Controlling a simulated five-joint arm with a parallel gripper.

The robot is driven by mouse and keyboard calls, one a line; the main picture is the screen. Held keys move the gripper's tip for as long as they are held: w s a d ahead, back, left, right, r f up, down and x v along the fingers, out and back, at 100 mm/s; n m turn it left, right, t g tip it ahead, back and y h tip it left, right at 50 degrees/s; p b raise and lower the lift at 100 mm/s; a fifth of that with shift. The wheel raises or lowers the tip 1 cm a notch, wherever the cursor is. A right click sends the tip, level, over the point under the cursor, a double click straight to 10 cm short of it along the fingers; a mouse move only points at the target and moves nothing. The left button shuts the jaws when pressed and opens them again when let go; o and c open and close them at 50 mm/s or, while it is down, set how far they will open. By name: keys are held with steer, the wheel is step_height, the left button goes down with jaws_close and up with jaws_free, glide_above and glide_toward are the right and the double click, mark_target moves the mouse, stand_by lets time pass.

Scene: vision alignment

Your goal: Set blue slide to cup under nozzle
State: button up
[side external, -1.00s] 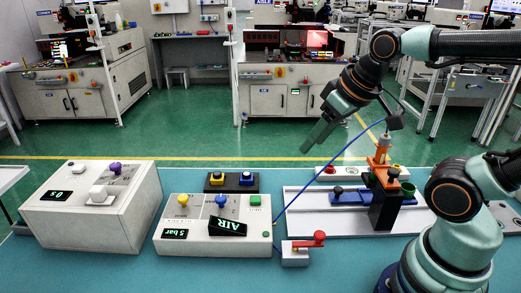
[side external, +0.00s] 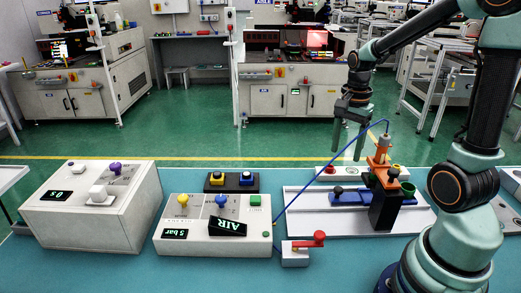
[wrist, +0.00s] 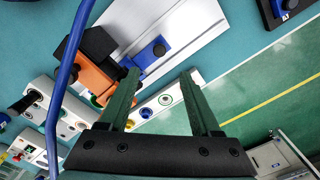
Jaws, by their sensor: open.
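The blue slide (side external: 350,198) with a black knob (side external: 337,190) lies on a white base plate (side external: 310,221), left of the black stand (side external: 383,212). The orange nozzle unit (side external: 379,161) is on top of that stand. A green cup (side external: 408,190) is at the right of the stand, on the blue part there. My gripper (side external: 348,156) is open and empty, fingers down, above and behind the slide. In the wrist view the slide (wrist: 151,56) shows just beyond the gap between my fingertips (wrist: 160,73); nothing is between them. The nozzle's tip and the slide's middle are hidden by the stand.
A blue hose (side external: 321,180) arcs from the AIR box (side external: 215,240) to the nozzle unit. A red-handled valve (side external: 303,243) is in front of the plate. A button strip (side external: 345,173) lies behind it. A white timer box (side external: 90,205) stands far left.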

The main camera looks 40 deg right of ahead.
mark_target(338, 188)
step_height(338, 188, down, 12)
steer(key=shift+f, duration=0.1)
stand_by(0.5)
steer(key=shift+c, duration=0.3)
jaws_close()
stand_by(1.1)
